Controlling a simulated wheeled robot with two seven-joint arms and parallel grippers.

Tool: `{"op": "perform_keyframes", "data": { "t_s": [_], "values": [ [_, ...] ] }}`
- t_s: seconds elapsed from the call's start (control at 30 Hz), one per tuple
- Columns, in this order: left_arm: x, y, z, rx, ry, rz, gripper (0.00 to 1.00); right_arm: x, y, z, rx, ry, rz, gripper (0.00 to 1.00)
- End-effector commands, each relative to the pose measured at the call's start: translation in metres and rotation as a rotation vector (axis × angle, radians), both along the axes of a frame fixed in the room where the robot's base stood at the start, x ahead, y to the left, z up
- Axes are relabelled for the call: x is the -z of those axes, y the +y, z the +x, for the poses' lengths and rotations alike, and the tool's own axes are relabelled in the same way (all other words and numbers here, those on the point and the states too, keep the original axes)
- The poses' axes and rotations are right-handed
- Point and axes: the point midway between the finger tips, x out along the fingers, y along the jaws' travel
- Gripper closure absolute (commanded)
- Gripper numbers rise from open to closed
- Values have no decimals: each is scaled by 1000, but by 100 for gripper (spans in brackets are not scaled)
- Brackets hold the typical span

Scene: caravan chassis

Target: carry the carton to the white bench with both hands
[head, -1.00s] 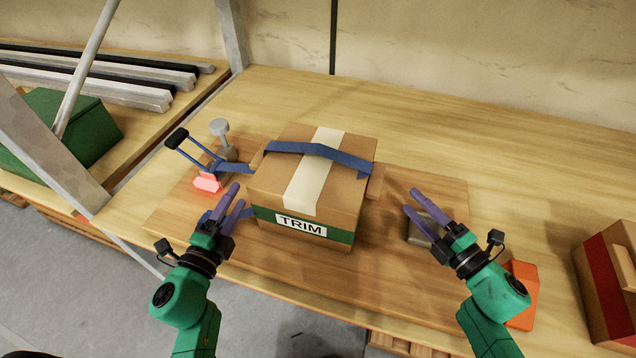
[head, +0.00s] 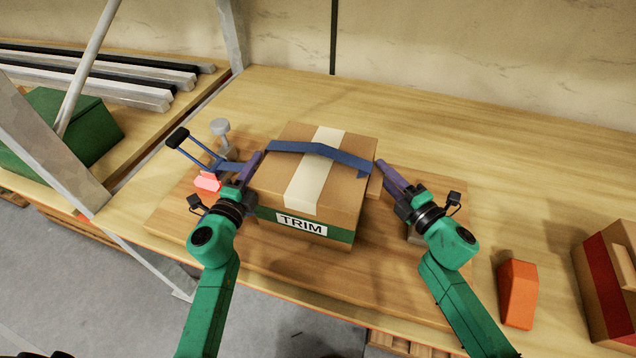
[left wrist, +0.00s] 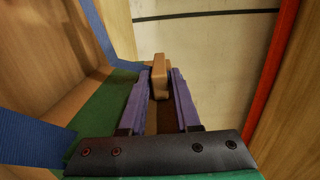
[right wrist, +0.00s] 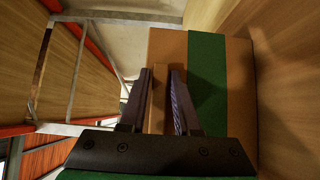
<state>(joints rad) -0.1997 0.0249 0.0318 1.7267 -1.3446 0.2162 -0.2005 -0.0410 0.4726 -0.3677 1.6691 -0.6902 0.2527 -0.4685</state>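The brown carton (head: 268,185), with white tape, a green band marked TRIM and a blue strap across its top, sits on a wooden board on the workbench. A brown side tab shows in the left wrist view (left wrist: 160,75), and another in the right wrist view (right wrist: 157,98). My left gripper (head: 252,165) is at the carton's left side, its fingers open on either side of that tab. My right gripper (head: 385,170) is at the right side, its fingers open around the other tab. I cannot pick out a white bench.
A blue-handled clamp (head: 190,150) with a red part stands left of the carton. An orange block (head: 518,293) and a red-banded box (head: 605,280) are at the right. A metal post (head: 45,150) rises at the left. The bench behind the carton is clear.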

Motion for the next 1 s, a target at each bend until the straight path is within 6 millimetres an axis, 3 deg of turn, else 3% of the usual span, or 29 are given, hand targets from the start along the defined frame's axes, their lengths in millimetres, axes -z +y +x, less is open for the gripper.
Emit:
{"op": "perform_keyframes", "data": {
  "t_s": [0.03, 0.07, 1.0],
  "values": [
    [0, 0, 0, 0, 0, 0, 92, 0, 0, 0, 0, 0, 0, 92],
    [0, 0, 0, 0, 0, 0, 100, 0, 0, 0, 0, 0, 0, 100],
    [0, 0, 0, 0, 0, -1, 100, 0, 0, 0, 1, 0, 0, 100]
  ]
}}
